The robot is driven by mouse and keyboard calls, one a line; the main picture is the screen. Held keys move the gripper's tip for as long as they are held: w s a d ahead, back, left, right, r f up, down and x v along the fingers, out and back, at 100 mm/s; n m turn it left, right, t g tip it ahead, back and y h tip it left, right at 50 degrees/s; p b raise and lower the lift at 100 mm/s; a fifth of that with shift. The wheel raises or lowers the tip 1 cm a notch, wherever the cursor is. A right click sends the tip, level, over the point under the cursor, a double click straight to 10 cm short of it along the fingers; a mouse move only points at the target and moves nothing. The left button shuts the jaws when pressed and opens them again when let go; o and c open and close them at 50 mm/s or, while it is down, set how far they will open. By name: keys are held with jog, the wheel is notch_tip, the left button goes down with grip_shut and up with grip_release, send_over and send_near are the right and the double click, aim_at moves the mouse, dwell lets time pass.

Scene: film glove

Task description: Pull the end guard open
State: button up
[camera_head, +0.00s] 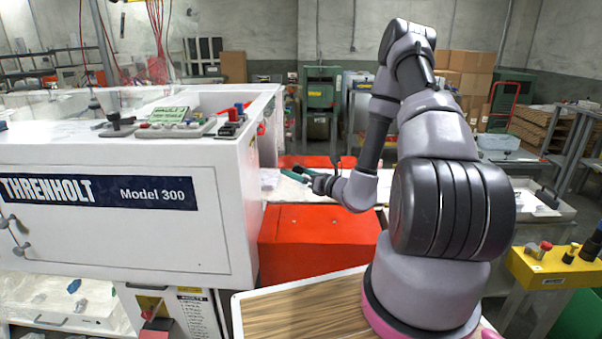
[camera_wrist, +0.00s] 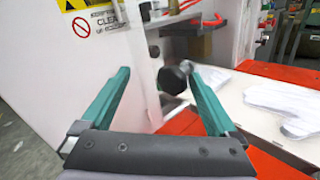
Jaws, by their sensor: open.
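A white panel (camera_wrist: 90,60) with a yellow warning label fills the left of the wrist view and appears to be the end guard. A round black knob (camera_wrist: 174,80) shows near its right edge. My gripper (camera_wrist: 157,75) is open, with its two teal fingers spread and the knob between their lines, nearer the right fingertip. No contact with the knob is visible. In the head view my gripper (camera_head: 297,173) is just right of the machine's white end (camera_head: 236,200), above a red cover. The knob cannot be made out there, and whether the guard is ajar is unclear.
The white Threnholt machine (camera_head: 120,215) stands at left, with controls on top. The red cover (camera_head: 318,240) lies below my gripper. White gloves (camera_wrist: 275,92) lie on a pale surface at right. A yellow control box (camera_head: 545,265) stands at far right.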

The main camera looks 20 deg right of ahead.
jog(key=shift+a, duration=0.45)
jog(key=v, duration=1.1)
jog(key=shift+d, duration=0.3)
jog(key=shift+w, duration=0.1)
jog(key=s+a+r+n+g+y, duration=0.2)
jog(key=s+a+r+n+g, duration=0.4)
jog(key=r+n, duration=0.25)
jog(key=s+a+r+n+g+y, duration=0.2)
jog(key=s+a+r+n+g, duration=0.35)
jog(key=r+n+g, duration=0.35)
jog(key=s+d+r+n+t+h, duration=0.3)
jog(key=s+r+n+h, duration=0.1)
jog(key=r, duration=0.3)
jog(key=s+d+r+n+t+h, duration=0.3)
jog(key=d+r+n+t+h, duration=0.1)
jog(key=r+n+h, duration=0.3)
jog(key=shift+s+d+r+h, duration=0.15)
jog(key=shift+s+r+h, duration=0.15)
jog(key=shift+s+r, duration=0.15)
